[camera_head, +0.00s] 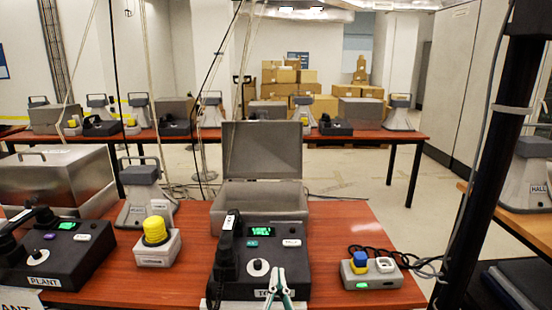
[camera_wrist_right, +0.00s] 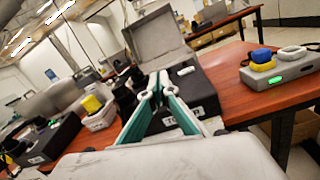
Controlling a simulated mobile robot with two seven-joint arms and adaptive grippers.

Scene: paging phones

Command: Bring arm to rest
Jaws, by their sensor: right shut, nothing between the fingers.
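My right gripper (camera_head: 278,285) is at the bottom centre of the head view, in front of a black paging phone (camera_head: 300,262) with a green display and a handset on its left side. In the right wrist view the same gripper (camera_wrist_right: 156,82) has its green-edged fingers together with nothing between them. The phone (camera_wrist_right: 200,92) is behind the fingers in that view. I cannot tell whether the fingertips touch it. My left gripper shows in neither view.
An open grey metal case (camera_head: 262,165) stands behind the phone. A yellow-button box (camera_head: 156,245) and a second phone (camera_head: 62,255) are to the left. Another table (camera_head: 375,135) stands behind.

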